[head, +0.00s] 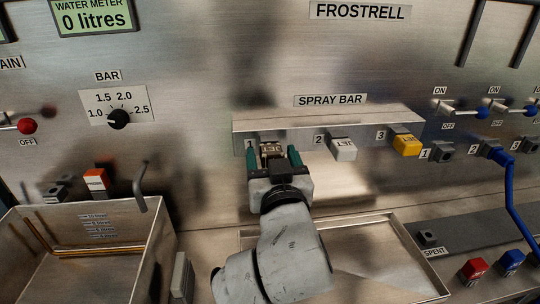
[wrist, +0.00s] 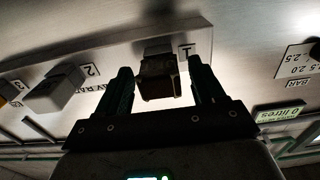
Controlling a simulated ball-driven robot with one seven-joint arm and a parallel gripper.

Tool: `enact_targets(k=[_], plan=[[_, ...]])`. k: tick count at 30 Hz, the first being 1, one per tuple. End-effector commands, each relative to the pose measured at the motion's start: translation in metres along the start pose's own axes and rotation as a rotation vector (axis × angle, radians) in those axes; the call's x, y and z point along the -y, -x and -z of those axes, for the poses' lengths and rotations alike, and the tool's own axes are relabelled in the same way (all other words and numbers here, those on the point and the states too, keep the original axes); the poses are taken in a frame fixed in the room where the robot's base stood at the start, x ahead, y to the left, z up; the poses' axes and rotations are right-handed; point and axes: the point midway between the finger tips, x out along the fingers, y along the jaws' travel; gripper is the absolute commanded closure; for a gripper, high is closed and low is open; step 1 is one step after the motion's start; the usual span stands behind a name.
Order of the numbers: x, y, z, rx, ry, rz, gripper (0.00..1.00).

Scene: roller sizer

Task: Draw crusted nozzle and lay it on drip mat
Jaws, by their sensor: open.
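The crusted nozzle (head: 271,150) is a brownish block at position 1 of the spray bar (head: 365,122). It also shows in the wrist view (wrist: 158,78), seated in the bar. My gripper (head: 274,161) is open, with one green finger on each side of this nozzle. In the wrist view my fingers (wrist: 162,88) stand apart from the nozzle, with light showing in both gaps. I see no label for a drip mat; a shallow metal tray (head: 420,262) lies below the bar, partly hidden by my arm.
A grey nozzle (head: 343,149) sits at position 2 and a yellow nozzle (head: 407,145) at position 3. A metal basin (head: 150,245) stands at left. A blue hose (head: 508,190) hangs at right, near a dark strip (head: 465,222) and a socket labelled SPENT (head: 428,238).

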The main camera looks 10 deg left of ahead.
Motion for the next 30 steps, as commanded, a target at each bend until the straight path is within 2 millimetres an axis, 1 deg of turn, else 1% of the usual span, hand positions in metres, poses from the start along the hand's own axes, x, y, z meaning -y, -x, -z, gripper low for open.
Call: enact_targets(k=[14, 30], plan=[[0.0004, 0.0, 0.0001, 0.0, 0.0, 0.001, 0.33], [0.0003, 0.0, -0.0001, 0.0, 0.0, 0.0, 0.85]])
